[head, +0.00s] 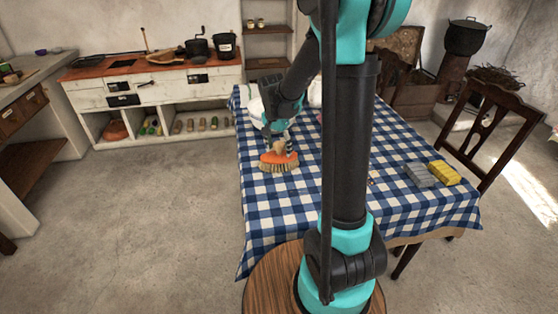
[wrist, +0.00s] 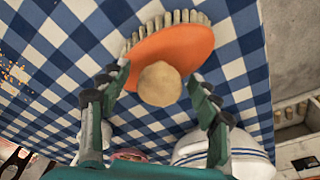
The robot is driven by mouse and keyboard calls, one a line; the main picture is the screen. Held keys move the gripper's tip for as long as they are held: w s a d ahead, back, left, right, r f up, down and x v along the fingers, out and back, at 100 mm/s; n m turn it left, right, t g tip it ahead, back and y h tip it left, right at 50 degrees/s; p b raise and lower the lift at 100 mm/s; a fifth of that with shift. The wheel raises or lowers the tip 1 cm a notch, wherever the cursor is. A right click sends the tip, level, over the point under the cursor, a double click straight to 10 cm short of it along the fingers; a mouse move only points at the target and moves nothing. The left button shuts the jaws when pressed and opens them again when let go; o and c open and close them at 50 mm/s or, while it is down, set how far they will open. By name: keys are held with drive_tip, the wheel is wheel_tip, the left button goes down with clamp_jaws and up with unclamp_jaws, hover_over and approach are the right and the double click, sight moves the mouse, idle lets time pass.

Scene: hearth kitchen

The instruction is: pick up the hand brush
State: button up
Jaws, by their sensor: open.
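The hand brush (head: 282,162) has an orange body, pale bristles and a round light-brown knob. It rests on the blue and white checked tablecloth near the table's left edge. In the wrist view the brush (wrist: 190,48) lies ahead of the fingers, with its knob between them. My gripper (head: 278,146) is just above the brush. In the wrist view my gripper (wrist: 158,80) is open, with one finger on each side of the knob and a visible gap to it. Part of the brush top is hidden by the fingers in the head view.
A white bowl with blue bands (wrist: 222,148) stands close to the right finger in the wrist view. A grey block (head: 420,175) and a yellow block (head: 445,173) lie at the table's right. Wooden chairs (head: 492,125) stand beyond. The cloth between is mostly clear.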

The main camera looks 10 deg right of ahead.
drive_tip(key=shift+c, duration=0.4)
clamp_jaws()
drive_tip(key=shift+r, duration=0.1)
wheel_tip(320, 180, up, 20)
idle(0.8)
drive_tip(key=c, duration=0.7)
unclamp_jaws()
drive_tip(key=shift+c, duration=0.2)
drive_tip(key=c, duration=0.3)
